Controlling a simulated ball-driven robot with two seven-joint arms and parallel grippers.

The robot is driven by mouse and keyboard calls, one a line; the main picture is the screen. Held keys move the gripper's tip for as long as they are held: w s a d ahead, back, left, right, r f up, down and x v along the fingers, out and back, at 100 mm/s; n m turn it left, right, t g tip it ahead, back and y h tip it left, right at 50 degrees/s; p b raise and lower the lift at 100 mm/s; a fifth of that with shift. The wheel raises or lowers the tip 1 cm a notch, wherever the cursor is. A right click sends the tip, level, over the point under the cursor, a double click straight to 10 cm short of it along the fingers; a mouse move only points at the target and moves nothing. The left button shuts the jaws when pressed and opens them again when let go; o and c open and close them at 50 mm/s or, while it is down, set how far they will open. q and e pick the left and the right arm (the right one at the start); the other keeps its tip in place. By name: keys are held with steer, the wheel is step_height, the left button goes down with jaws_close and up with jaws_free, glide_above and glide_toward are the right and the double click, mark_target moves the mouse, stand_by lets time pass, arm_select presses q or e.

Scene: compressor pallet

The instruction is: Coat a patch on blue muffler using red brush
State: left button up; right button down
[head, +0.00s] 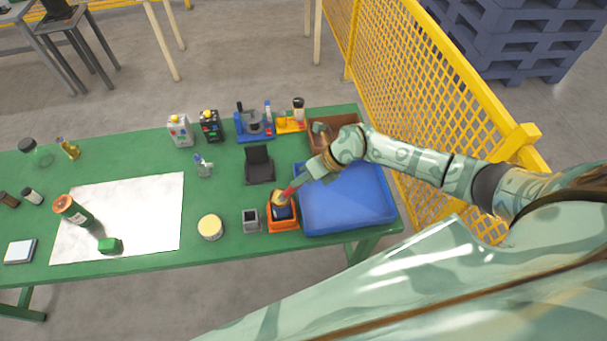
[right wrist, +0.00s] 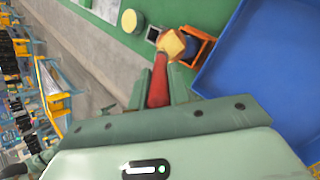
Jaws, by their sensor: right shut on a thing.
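My right gripper (head: 306,178) is shut on the red brush (head: 290,190), whose red handle (right wrist: 158,88) also shows between the fingers in the right wrist view. The brush's pale yellow head (right wrist: 171,43) points away from the gripper, over the orange holder (head: 283,226). A dark blue part, seemingly the blue muffler (head: 284,212), sits in that holder, partly hidden by the brush head. I cannot tell whether the bristles touch it. My left gripper is not in view.
A blue tray (head: 345,221) stands right of the orange holder, and a small grey box (head: 250,221) stands left of it. A round cream-topped tin (head: 210,227) is farther left. A brown bin (head: 320,150) lies behind. A yellow mesh fence (head: 410,85) runs along the right.

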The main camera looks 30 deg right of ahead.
steer(key=shift+r, duration=0.1)
step_height(320, 180, up, 6)
steer(key=p, duration=0.5)
steer(key=shift+p, duration=0.3)
step_height(320, 180, up, 3)
steer(key=p, duration=0.3)
